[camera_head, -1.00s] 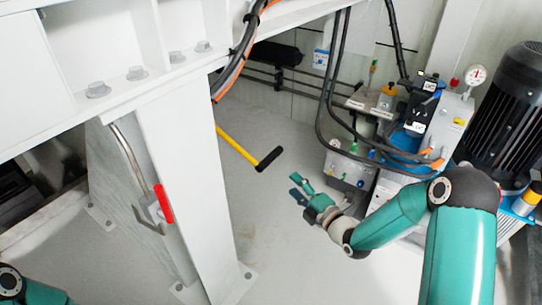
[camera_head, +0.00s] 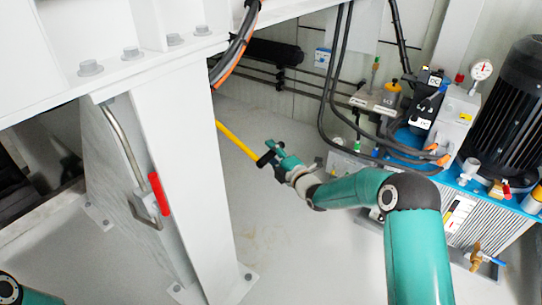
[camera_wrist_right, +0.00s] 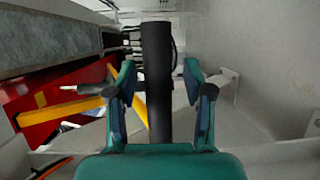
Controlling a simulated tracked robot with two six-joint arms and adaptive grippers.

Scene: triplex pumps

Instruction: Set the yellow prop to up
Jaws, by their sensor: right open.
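The yellow prop (camera_head: 235,140) is a slanting yellow bar that comes out from behind the white column, with a black grip at its lower end. My right gripper (camera_head: 271,158) is at that end and partly covers the black grip. In the right wrist view the black grip (camera_wrist_right: 157,85) stands upright between the two open fingers of my right gripper (camera_wrist_right: 158,88), with a gap showing on each side. A piece of yellow bar (camera_wrist_right: 139,108) shows behind it. The upper end of the prop is hidden. My left gripper is out of view; only a bit of my left arm shows.
The white column (camera_head: 175,190) with a red-gripped metal handle (camera_head: 160,194) stands left of the prop. Black hoses (camera_head: 335,80) hang behind my right gripper. A hydraulic unit with a gauge (camera_head: 481,70) and black motor (camera_head: 512,105) fills the right. Floor below the gripper is clear.

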